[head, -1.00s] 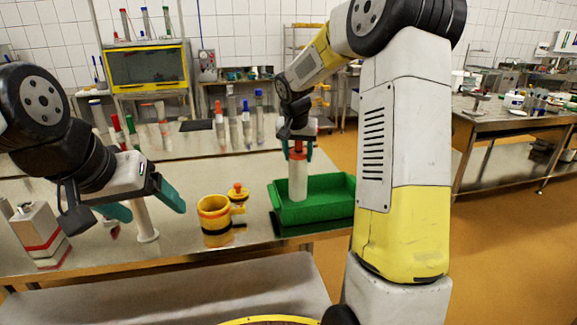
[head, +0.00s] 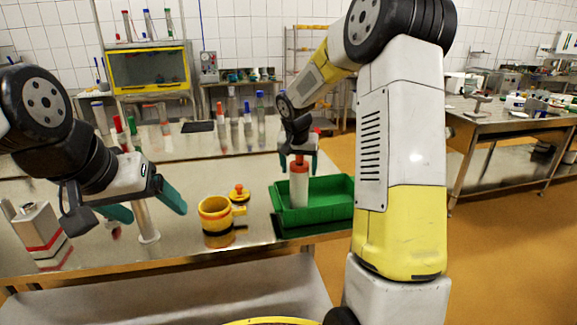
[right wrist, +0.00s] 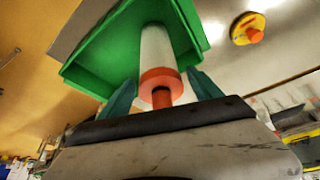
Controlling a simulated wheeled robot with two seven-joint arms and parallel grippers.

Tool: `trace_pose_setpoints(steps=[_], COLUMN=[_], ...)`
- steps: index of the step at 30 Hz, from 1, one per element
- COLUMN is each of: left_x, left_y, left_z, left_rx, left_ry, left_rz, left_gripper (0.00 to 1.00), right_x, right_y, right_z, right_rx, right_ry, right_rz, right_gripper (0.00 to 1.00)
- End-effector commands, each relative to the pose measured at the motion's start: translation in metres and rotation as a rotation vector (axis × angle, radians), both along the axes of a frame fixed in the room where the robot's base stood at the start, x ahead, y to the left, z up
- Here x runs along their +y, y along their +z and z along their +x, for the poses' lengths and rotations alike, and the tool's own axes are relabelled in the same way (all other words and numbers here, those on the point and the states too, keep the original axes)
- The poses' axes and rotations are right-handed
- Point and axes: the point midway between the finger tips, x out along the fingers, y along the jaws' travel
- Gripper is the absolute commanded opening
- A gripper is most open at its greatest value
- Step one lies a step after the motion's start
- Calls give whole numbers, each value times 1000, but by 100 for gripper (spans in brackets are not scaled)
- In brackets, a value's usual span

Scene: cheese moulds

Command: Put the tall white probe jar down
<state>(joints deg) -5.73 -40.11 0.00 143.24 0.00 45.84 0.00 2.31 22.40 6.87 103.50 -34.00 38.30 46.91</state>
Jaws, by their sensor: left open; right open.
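The tall white probe jar (head: 299,190), a white cylinder with an orange-red collar and knob, stands upright in the green tray (head: 341,211). Its foot is partly hidden by the tray's front wall. My right gripper (head: 299,163) is open, with its teal fingers on either side of the jar's top. In the right wrist view the jar (right wrist: 157,48) reaches up between the open fingers (right wrist: 163,92), with gaps visible beside the knob. My left gripper (head: 146,207) is open over the left of the table, near a slim white post (head: 147,222).
A yellow pot (head: 215,214) and a yellow lid-like piece with an orange knob (head: 239,193) stand left of the tray. A white block with a red band (head: 42,238) is at the far left. Several capped tubes stand farther back.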

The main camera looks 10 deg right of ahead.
Motion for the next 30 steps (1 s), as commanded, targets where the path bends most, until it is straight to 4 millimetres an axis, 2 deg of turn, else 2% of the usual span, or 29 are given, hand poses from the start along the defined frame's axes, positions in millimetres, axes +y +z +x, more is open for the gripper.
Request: trace_pose_setpoints(steps=[4, 7, 18, 26, 29, 30], left_x=[0, 0, 0, 0, 0, 0], left_y=[0, 0, 0, 0, 0, 0], left_z=[0, 0, 0, 0, 0, 0], left_rx=[0, 0, 0, 0, 0, 0], left_ry=[0, 0, 0, 0, 0, 0], left_rz=[0, 0, 0, 0, 0, 0], left_gripper=[79, 79, 79, 79, 79, 79], right_x=[0, 2, 12, 16, 17, 17], right_y=[4, 15, 85, 112, 121, 127], right_z=[0, -3, -31, -43, -57, -67], right_rx=[-1, -3, -4, -2, -6, -10], right_ry=[-1, 1, 0, 3, 20, 35], right_rz=[1, 1, -1, 0, 4, 6], right_gripper=[74, 74, 74, 74, 74, 74])
